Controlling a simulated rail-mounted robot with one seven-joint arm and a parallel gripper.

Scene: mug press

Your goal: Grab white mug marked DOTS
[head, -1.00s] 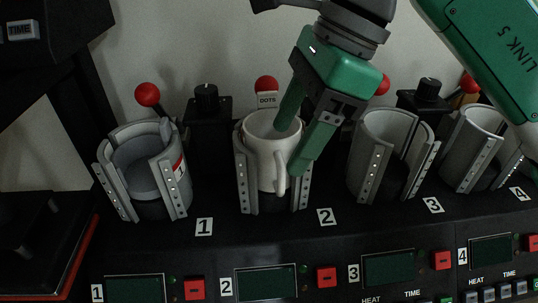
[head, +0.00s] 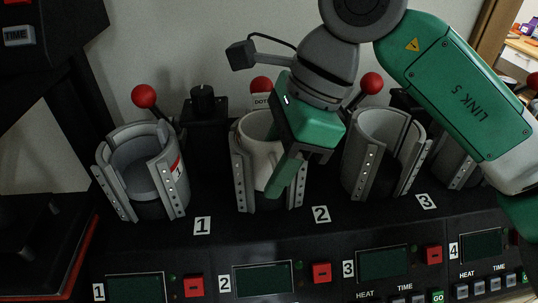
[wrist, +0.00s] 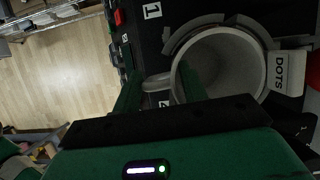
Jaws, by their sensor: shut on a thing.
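The white mug (head: 255,135) sits upright in the grey clamp of press station 2 in the head view. A DOTS tag (head: 261,100) stands behind it, partly covered by my arm. In the wrist view I look down into the mug (wrist: 238,65), and the DOTS tag (wrist: 287,72) is at its right. My gripper (head: 277,165) is shut on the mug from its front right side. The fingertips are partly hidden.
The station 3 clamp (head: 383,150) stands close to the right of my gripper. Red-knobbed levers (head: 144,96) rise behind the clamps. A panel with displays and red buttons (head: 321,272) runs along the front.

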